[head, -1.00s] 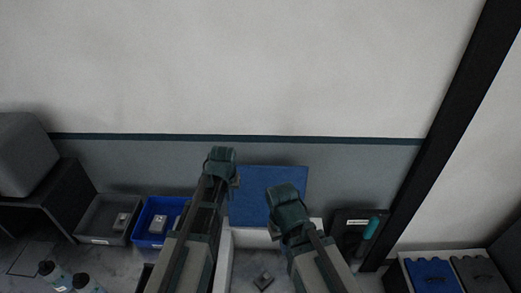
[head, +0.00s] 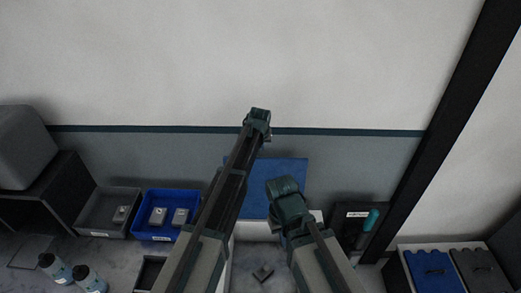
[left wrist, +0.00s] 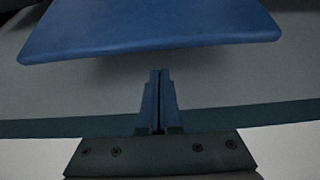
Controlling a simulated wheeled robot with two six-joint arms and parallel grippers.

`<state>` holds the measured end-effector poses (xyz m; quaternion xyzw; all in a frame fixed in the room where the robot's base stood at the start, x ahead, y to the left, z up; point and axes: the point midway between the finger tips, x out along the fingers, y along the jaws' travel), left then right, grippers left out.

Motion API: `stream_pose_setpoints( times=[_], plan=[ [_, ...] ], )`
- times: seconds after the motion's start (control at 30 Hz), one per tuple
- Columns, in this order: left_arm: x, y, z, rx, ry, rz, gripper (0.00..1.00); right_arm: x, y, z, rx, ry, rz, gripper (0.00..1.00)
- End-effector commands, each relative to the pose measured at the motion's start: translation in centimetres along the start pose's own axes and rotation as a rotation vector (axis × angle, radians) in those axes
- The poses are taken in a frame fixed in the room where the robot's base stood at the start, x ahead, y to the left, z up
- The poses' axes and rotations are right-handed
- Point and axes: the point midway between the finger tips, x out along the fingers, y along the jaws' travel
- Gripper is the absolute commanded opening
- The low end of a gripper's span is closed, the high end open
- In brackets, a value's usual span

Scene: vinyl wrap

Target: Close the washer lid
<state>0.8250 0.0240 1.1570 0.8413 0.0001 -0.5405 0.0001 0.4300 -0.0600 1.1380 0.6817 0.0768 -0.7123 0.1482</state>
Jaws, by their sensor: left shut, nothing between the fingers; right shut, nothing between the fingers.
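The washer lid is a flat blue panel (head: 298,172), standing open and raised at the back of the white washer box (head: 240,232). In the left wrist view the lid (left wrist: 150,25) spans the top, its edge just beyond my fingertips with a gap between. My left gripper (head: 260,127) is at the lid's upper left, above its top edge in the head view. Its fingers (left wrist: 159,100) are shut and empty. My right gripper (head: 287,198) is in front of the lid, covering part of it; its fingers are mostly hidden, and it holds nothing visible.
A blue bin (head: 152,234) and a grey bin (head: 86,218) with metal parts stand left. Spray bottles (head: 88,277) are at front left. A dark tray with a teal-handled tool (head: 371,219) stands right. A wall is behind.

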Motion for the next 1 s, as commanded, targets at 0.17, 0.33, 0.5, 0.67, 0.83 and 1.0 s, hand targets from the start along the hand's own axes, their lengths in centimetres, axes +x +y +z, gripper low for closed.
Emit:
stream_pose_setpoints(
  times=[0.17,0.33,0.5,0.67,0.83,1.0],
  plan=[
    [3.2,0.0,0.2,0.000,0.000,0.000,0.00,3.0,-0.3,-0.2,0.002,0.001,0.000,0.00],
    [5.8,0.0,0.2,0.000,0.000,0.000,0.00,5.3,-0.5,-0.3,-0.001,0.002,0.001,0.00],
    [7.7,0.0,0.1,0.001,0.000,0.000,0.00,7.0,-0.6,-0.4,-0.005,0.001,0.002,0.00],
    [8.1,0.0,0.1,0.001,0.000,0.000,0.00,7.3,-0.7,-0.5,-0.007,0.001,0.002,0.00],
    [8.0,0.0,0.0,0.001,0.000,0.000,0.00,7.2,-0.7,-0.5,-0.008,0.001,0.002,0.00],
    [7.9,0.0,0.1,0.000,0.002,0.000,0.00,7.2,-0.7,-0.5,-0.008,0.001,0.002,0.00]
  ],
)
